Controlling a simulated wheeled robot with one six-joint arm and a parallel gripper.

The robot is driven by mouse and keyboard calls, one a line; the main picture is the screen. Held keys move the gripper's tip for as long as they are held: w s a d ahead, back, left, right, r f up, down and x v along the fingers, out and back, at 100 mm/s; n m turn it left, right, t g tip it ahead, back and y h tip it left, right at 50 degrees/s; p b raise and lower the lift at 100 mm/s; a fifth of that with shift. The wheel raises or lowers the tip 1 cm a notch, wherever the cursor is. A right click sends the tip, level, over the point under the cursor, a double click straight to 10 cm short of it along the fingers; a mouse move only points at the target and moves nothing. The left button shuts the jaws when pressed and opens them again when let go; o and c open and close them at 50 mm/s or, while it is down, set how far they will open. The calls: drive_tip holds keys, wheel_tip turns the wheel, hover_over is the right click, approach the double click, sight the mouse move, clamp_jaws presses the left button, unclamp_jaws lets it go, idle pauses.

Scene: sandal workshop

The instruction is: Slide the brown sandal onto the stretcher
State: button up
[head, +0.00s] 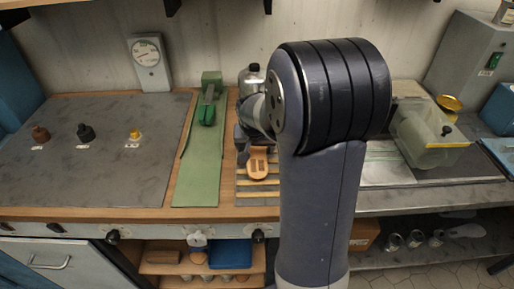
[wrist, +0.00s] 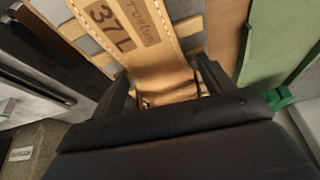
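The brown sandal (head: 258,165) lies on a slatted rack (head: 243,188) in the middle of the bench. In the wrist view the sandal (wrist: 140,35) fills the upper middle, with a stitched edge and a "37L" mark. My gripper (wrist: 163,68) has one finger on each side of the sandal's near part. I cannot tell whether the fingers touch it. My arm hides part of the rack in the head view. A green device (head: 207,113) stands on a long green strip (head: 197,178) left of the rack. I cannot tell whether it is the stretcher.
A grey mat (head: 100,180) at the left holds small brown, black and yellow pieces. A dial gauge (head: 147,55) stands by the wall. A clear greenish box (head: 425,145) stands at the right. My arm blocks the centre right. Much of the mat is bare.

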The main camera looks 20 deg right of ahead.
drive_tip(key=c, duration=0.9)
drive_tip(key=shift+r, duration=0.15)
drive_tip(key=shift+c, duration=0.5)
